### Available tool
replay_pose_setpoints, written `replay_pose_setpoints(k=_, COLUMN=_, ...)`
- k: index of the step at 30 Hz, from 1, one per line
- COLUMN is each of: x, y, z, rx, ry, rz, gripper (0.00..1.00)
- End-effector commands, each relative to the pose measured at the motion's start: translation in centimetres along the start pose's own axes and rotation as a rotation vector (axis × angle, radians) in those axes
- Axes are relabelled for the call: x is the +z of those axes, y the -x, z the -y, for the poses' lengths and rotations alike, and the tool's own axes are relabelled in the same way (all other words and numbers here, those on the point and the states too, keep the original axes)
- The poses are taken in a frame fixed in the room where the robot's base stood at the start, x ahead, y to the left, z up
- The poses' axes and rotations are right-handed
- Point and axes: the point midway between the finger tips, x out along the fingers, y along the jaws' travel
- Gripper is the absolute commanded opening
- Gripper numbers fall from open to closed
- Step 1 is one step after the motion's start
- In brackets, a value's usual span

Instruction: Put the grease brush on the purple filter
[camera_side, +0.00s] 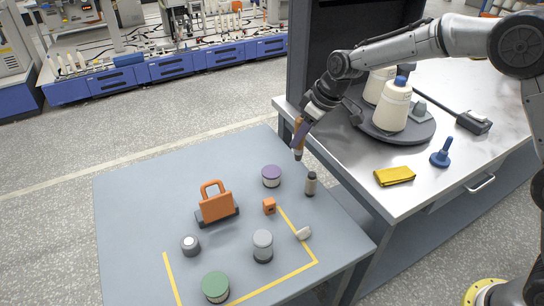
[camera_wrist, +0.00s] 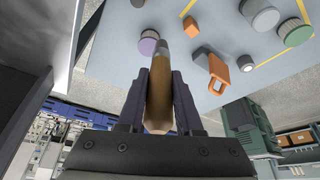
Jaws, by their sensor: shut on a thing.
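The grease brush (camera_side: 298,154), a slim brown thing with a darker end, is held in my gripper (camera_side: 300,132). It points down above the far right part of the blue-grey table. In the wrist view the brush (camera_wrist: 160,95) lies between both jaws of my gripper (camera_wrist: 160,90), which are shut on it. The purple filter (camera_side: 271,170) is a short round can with a purple top, standing on the table below and left of the brush. It also shows in the wrist view (camera_wrist: 148,46), just left of the brush tip. Nothing rests on its top, and the brush is apart from it.
On the blue-grey table (camera_side: 130,190) stand a dark bottle (camera_side: 311,184), an orange block (camera_side: 269,207), an orange handled thing (camera_side: 216,207), a grey can (camera_side: 262,242) and a green filter (camera_side: 215,286). The white bench (camera_side: 425,190) with cones stands higher at right.

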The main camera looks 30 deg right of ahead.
Motion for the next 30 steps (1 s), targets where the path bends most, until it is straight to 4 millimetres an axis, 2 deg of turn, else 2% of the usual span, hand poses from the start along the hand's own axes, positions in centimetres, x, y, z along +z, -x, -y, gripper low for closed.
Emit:
replay_pose_setpoints(k=1, x=-0.7, y=-1.0, z=-0.3, rx=-0.001, ry=0.000, rz=0.002, gripper=0.00)
replay_pose_setpoints(k=8, x=-3.8, y=-4.3, z=-1.4, rx=-0.001, ry=0.003, rz=0.001, gripper=0.00)
replay_pose_setpoints(k=15, x=-5.2, y=-9.0, z=-2.3, rx=-0.001, ry=0.003, rz=0.002, gripper=0.00)
replay_pose_setpoints(k=27, x=-6.0, y=-12.0, z=-2.8, rx=-0.001, ry=0.002, rz=0.001, gripper=0.00)
replay_pose_setpoints(k=30, x=-5.3, y=-13.3, z=-2.8, rx=-0.001, ry=0.002, rz=0.003, gripper=0.00)
